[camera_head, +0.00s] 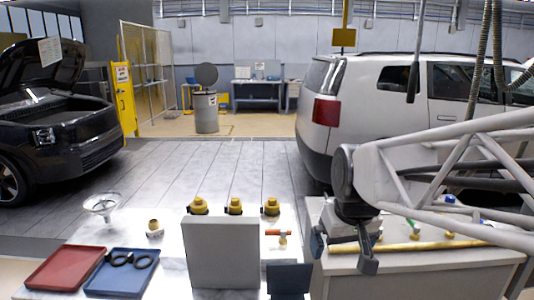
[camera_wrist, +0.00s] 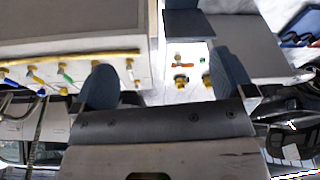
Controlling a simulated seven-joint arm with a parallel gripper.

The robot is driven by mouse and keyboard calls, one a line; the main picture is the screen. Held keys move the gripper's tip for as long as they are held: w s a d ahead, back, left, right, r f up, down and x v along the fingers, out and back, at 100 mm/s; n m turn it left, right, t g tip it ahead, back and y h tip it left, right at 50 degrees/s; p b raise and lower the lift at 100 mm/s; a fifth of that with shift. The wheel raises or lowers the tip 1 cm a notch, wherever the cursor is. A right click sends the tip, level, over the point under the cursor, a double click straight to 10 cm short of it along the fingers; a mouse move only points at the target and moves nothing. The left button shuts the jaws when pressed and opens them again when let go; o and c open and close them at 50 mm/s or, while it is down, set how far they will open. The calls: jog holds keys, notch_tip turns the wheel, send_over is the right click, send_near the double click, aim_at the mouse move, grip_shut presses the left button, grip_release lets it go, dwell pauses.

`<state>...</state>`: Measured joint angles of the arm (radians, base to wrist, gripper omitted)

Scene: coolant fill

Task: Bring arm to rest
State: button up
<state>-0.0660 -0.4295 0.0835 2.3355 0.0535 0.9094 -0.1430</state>
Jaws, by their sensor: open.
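My gripper (camera_head: 342,252) hangs over the left end of the grey cabinet on the right in the head view, with my arm reaching in from the right edge. In the wrist view, its two dark blue fingers (camera_wrist: 166,82) are spread wide apart. Nothing is between them in their grip; the bench and its fittings show beyond the gap. An orange-handled valve (camera_head: 283,236) stands on the white bench to the left of the gripper; it also shows in the wrist view (camera_wrist: 184,63).
The grey cabinet (camera_head: 400,272) carries a yellow pipe and coloured fittings. The white bench holds a grey box (camera_head: 221,255), yellow caps (camera_head: 234,206), a funnel (camera_head: 102,205), a red tray (camera_head: 50,270), and a blue tray (camera_head: 117,284) with a black tool. A white car (camera_head: 370,100) stands behind.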

jog(key=s+d+f+m, duration=0.1)
jog(key=s+d+f, duration=0.1)
jog(key=s, duration=0.4)
jog(key=s+d+f+m, duration=0.1)
jog(key=s+d+f, duration=0.1)
jog(key=s, duration=0.4)
jog(key=shift+s+f+h, duration=0.3)
jog(key=shift+s+h, duration=0.05)
jog(key=shift+h, duration=0.05)
dwell(1.5)
